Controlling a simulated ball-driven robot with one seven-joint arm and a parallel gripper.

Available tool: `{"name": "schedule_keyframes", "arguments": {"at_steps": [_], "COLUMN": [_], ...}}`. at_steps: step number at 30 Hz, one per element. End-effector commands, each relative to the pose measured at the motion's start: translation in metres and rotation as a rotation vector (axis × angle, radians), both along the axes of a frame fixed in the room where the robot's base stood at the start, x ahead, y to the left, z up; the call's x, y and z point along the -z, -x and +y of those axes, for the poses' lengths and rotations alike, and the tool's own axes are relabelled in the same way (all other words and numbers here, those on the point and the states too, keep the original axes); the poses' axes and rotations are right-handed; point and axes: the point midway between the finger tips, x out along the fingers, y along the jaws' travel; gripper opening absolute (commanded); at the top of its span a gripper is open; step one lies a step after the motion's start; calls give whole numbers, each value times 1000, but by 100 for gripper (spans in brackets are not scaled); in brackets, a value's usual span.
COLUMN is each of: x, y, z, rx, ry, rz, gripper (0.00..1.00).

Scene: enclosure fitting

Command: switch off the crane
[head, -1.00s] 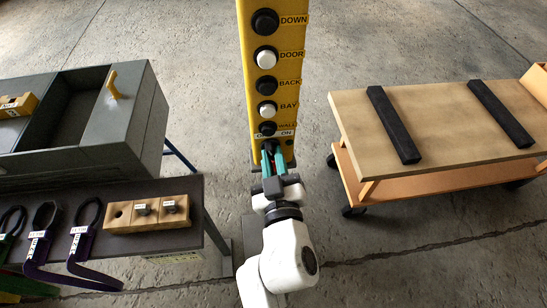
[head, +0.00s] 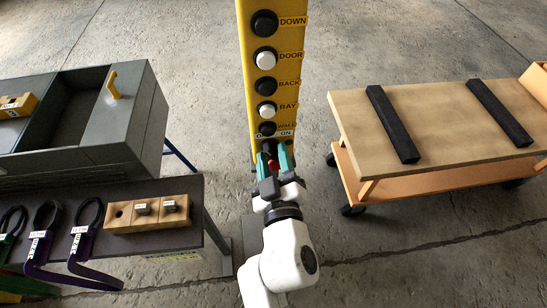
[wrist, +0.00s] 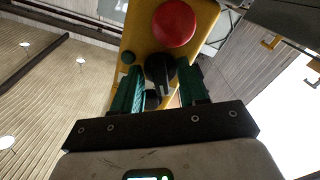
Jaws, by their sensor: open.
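The yellow crane control box (head: 254,88) hangs upright in the middle of the head view, with a column of black and white buttons. Near its low end is a black knob (head: 267,146) under a label whose right part reads ON. My gripper (head: 274,152) is open at this knob, one teal finger on each side. In the wrist view the knob (wrist: 160,68) lies between the spread fingers of the gripper (wrist: 164,76). A big red button (wrist: 174,22) sits beside it; a bit of red shows between the fingers in the head view. The knob's exact angle is unclear.
A grey bench with an open drawer (head: 110,120) and a dark table with a wooden block (head: 130,228) and looped straps (head: 82,240) stand left. A wooden cart (head: 440,120) with two black bars stands right. Bare floor separates them from the box.

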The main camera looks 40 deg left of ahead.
Motion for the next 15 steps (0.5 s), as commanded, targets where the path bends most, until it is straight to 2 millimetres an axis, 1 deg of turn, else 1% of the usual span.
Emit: {"name": "schedule_keyframes", "arguments": {"at_steps": [5, 8, 15], "x": [1, 2, 3], "y": [3, 10, 39], "z": [-3, -12, -46], "rx": [1, 0, 0], "ry": [1, 1, 1], "rz": [1, 1, 2], "gripper": [43, 43, 43]}}
